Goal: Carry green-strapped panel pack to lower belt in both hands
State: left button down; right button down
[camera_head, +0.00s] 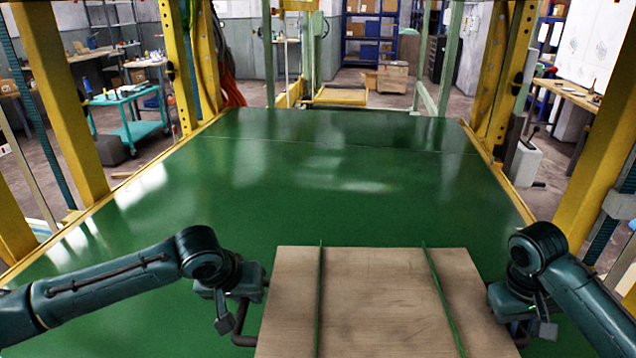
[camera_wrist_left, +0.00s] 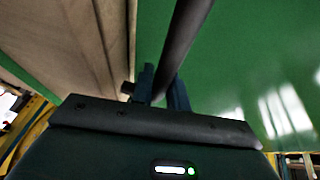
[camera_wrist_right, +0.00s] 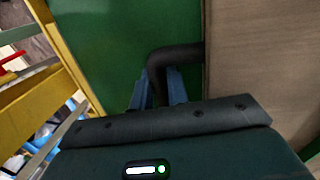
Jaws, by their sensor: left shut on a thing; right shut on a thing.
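The panel pack (camera_head: 375,300) is a stack of light wooden boards with two green straps running along its top. It is at the bottom middle of the head view, over the green belt (camera_head: 300,180). My left gripper (camera_head: 238,335) is at its left side, shut on a dark bar handle (camera_wrist_left: 182,45). My right gripper (camera_head: 522,330) is at its right side, shut on a dark bent handle (camera_wrist_right: 165,58). The pack's near end is cut off by the frame. Whether its underside touches the belt cannot be told.
Yellow posts (camera_head: 62,100) stand on the left, and more yellow posts (camera_head: 505,75) stand on the right. Yellow rails edge the belt. The belt surface beyond the pack is clear. A teal cart (camera_head: 130,125) and a cardboard box (camera_head: 392,78) stand farther off.

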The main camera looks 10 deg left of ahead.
pick_arm(q)
jog(key=shift+w+r, duration=0.2)
jog(key=shift+r, duration=0.2)
pick_arm(e)
jog(key=shift+w+d+r, duration=0.1)
jog(key=shift+r, duration=0.2)
